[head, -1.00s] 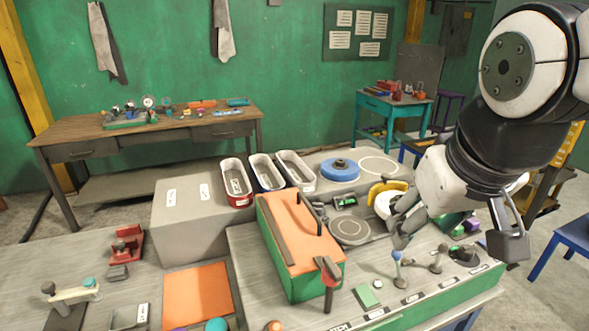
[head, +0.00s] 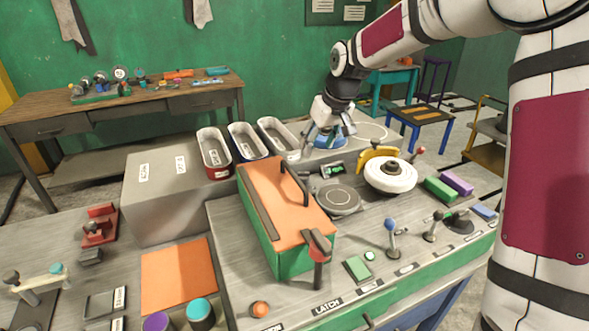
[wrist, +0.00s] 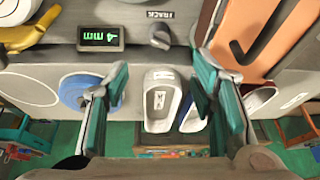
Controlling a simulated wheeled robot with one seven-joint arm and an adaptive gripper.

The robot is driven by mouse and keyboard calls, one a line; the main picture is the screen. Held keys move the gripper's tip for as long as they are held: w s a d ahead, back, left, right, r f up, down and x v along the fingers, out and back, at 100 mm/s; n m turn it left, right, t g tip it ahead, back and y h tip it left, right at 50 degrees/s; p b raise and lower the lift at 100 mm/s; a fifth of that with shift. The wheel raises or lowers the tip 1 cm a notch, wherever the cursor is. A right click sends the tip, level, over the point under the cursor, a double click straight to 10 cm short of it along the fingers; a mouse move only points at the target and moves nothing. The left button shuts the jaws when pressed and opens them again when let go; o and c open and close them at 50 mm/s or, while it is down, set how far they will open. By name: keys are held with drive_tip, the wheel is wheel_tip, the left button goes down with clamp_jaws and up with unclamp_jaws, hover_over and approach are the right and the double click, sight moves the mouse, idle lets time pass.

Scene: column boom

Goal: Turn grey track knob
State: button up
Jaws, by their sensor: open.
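The grey track knob (wrist: 159,36) shows in the wrist view, upper middle, on a grey panel beside the TRACK label (wrist: 160,14). A green-lit display (wrist: 100,36) is to its left in that view. My gripper (wrist: 162,68) is open and empty, its two teal-padded fingers apart. The knob lies above the gap between the fingertips in the picture, with no visible contact. In the head view my gripper (head: 325,145) hangs near the blue disc and the display (head: 333,169). I cannot make out the knob clearly there.
Pale bins (head: 247,143) stand left of my gripper in the head view. The orange-topped green box (head: 272,190) with a raised handle is in front of them. A round grey plate (head: 338,199), a white wheel (head: 390,176) and a yellow part (head: 374,154) are close by.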

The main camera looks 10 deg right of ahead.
sight(305, 173)
drive_tip(key=x, duration=1.5)
drive_tip(key=shift+w+r, duration=0.2)
drive_tip(key=shift+w, duration=0.05)
drive_tip(key=shift+c, duration=0.2)
drive_tip(key=c, duration=1.1)
